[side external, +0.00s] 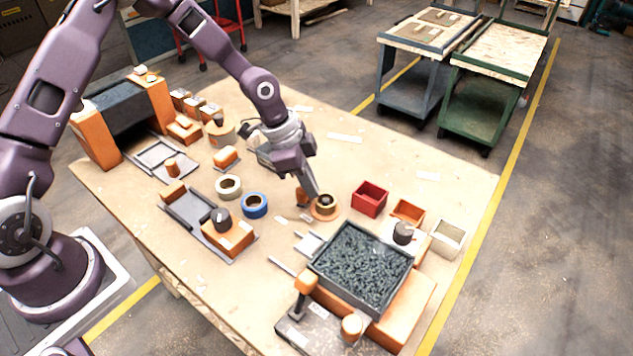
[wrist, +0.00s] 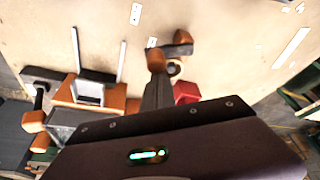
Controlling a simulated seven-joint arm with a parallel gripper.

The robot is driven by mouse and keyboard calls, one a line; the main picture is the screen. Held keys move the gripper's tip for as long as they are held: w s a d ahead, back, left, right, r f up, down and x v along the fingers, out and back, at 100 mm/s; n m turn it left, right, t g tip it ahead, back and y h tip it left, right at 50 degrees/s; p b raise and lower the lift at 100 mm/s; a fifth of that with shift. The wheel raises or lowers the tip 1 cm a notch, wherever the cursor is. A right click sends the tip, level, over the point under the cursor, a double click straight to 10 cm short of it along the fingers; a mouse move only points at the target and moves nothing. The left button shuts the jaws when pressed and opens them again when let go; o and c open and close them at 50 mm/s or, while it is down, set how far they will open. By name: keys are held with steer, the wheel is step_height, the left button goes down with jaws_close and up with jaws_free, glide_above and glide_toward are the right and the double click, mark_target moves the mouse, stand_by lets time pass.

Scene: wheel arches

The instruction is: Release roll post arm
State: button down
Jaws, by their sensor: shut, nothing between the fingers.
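The roll post has an orange round base (side external: 323,212) with a tan roll (side external: 325,202) on it, right of the middle of the bench. An orange upright piece (side external: 302,197) stands just left of it. In the wrist view a dark arm (wrist: 178,50) lies between an orange knob (wrist: 156,60) and another orange piece (wrist: 184,37), with part of the roll (wrist: 174,69) below. My gripper (side external: 316,193) is shut and empty, pointing down at the roll post; in the wrist view its tips (wrist: 157,78) are right by the near knob. Whether they touch it I cannot tell.
A red bin (side external: 369,198), a small orange bin (side external: 407,211) and a grey tray of dark pieces (side external: 362,265) stand close on the right. A blue tape roll (side external: 254,205) and a white roll (side external: 229,186) lie to the left. The bench beyond the post is mostly clear.

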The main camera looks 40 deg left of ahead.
steer(key=shift+s+a+m, duration=0.25)
steer(key=shift+a+m, duration=0.05)
steer(key=shift+m, duration=0.6)
steer(key=shift+w, duration=0.1)
steer(key=shift+w+a, duration=0.3)
steer(key=shift+w, duration=0.35)
steer(key=d, duration=0.1)
steer(key=w+d, duration=0.1)
steer(key=d, duration=0.1)
steer(key=shift+w+d, duration=0.2)
steer(key=v, duration=1)
steer(key=shift+w, duration=0.25)
